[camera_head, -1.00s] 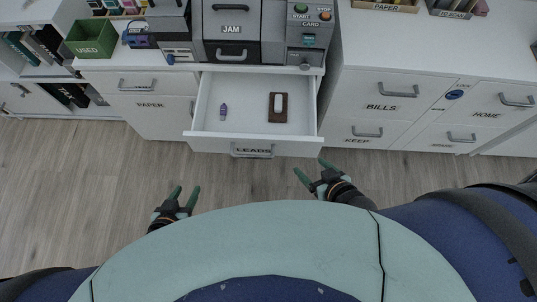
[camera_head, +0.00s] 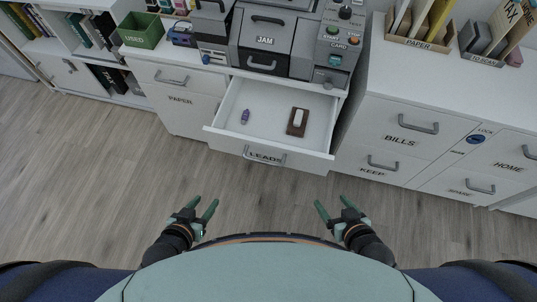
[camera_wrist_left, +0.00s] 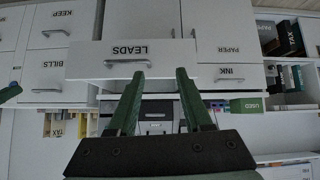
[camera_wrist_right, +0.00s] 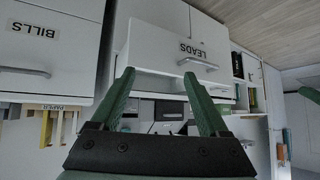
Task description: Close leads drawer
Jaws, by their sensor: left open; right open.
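The leads drawer (camera_head: 226,139) is pulled open below the grey machine, with its handle (camera_head: 264,158) on the front. Inside lie a small purple object (camera_head: 245,116) and a brown block with a white piece on it (camera_head: 297,122). My left gripper (camera_head: 204,204) is open and empty, in front of and below the drawer, to its left. My right gripper (camera_head: 331,203) is open and empty, in front and to its right. Neither touches the drawer. The drawer front also shows upside down in the left wrist view (camera_wrist_left: 95,58) and the right wrist view (camera_wrist_right: 150,45).
The grey machine labelled JAM (camera_head: 265,45) stands above the drawer. The closed paper drawer (camera_head: 150,78) is at left, the closed bills drawer (camera_head: 385,115) at right. A green bin (camera_head: 142,32) sits on the left top. The wooden floor before the drawer is clear.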

